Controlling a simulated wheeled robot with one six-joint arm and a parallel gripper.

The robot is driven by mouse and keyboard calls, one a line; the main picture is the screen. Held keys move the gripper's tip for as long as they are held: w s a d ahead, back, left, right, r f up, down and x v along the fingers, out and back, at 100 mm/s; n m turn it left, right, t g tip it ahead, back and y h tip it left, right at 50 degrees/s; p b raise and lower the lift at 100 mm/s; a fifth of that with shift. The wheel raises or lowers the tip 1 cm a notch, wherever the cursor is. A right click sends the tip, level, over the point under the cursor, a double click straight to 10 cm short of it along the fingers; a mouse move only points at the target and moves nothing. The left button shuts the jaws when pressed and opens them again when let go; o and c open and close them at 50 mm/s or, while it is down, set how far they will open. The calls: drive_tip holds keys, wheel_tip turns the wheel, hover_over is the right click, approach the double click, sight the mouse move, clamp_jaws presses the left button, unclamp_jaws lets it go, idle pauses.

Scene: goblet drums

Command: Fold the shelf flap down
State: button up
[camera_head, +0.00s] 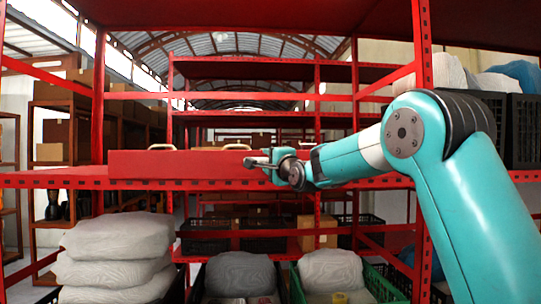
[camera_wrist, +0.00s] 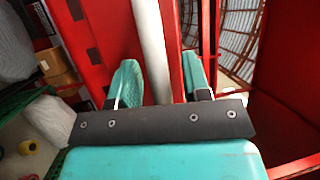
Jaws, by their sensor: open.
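The shelf flap looks to be the long red panel (camera_head: 185,164) standing upright along the shelf's front edge in the head view. Pale handle-like loops (camera_head: 160,147) show along its top. My gripper (camera_head: 256,162) is at the panel's right end, pointing left. In the wrist view my gripper (camera_wrist: 160,82) is open, its two teal fingers on either side of a pale grey bar (camera_wrist: 151,45). A red strip (camera_wrist: 173,40) runs beside the bar. I cannot tell whether either finger touches the bar.
The red shelf beam (camera_head: 60,180) runs across the front, with an upright post (camera_head: 423,60) at right. White sacks (camera_head: 118,245) are stacked lower left. Green crates (camera_head: 385,285) and more sacks (camera_head: 332,270) stand below. Black crates (camera_head: 523,130) sit at upper right.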

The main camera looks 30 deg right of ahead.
drive_tip(key=shift+c, duration=0.4)
clamp_jaws()
